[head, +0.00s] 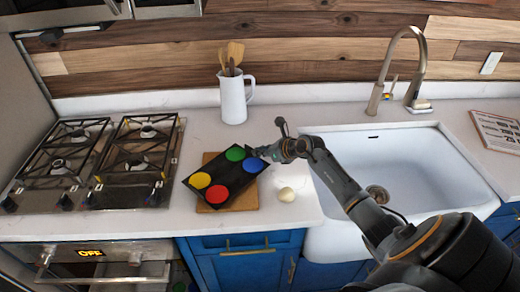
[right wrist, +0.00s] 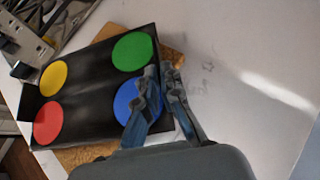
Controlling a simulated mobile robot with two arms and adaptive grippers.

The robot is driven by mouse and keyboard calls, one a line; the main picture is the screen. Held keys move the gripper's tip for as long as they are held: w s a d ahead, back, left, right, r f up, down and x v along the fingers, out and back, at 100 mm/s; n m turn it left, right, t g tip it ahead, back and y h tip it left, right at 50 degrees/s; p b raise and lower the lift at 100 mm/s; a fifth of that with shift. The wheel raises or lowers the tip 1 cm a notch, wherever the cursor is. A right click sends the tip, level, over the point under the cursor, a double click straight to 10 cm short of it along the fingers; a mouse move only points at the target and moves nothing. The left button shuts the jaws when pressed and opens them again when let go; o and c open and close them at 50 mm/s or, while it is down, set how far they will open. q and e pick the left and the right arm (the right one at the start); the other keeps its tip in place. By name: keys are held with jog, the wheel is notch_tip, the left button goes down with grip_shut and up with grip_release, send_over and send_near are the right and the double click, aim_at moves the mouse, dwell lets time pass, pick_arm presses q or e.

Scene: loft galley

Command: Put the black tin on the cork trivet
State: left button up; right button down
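The black tin (head: 221,181) is a shallow dark tray with red, yellow, green and blue discs in it. It lies turned at an angle over the cork trivet (head: 245,201), a brown square on the counter, and overhangs it at the sides. I cannot tell whether the tin rests fully on it. The right wrist view shows the tin (right wrist: 92,82) and the cork (right wrist: 82,155) below its edge. My right gripper (head: 262,153) is at the tin's right edge near the blue disc. Its fingertips (right wrist: 160,69) are close together with the tin's rim between them. My left gripper is out of view.
A gas hob (head: 100,160) is left of the tin. A white jug (head: 233,98) with wooden utensils stands behind. The counter between jug and tin is clear.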

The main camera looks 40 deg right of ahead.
jog(key=shift+f, duration=0.1)
jog(key=shift+f+b, duration=0.25)
jog(key=shift+b, duration=0.05)
jog(key=c, duration=1.5)
grip_release()
jog(key=shift+r, duration=0.1)
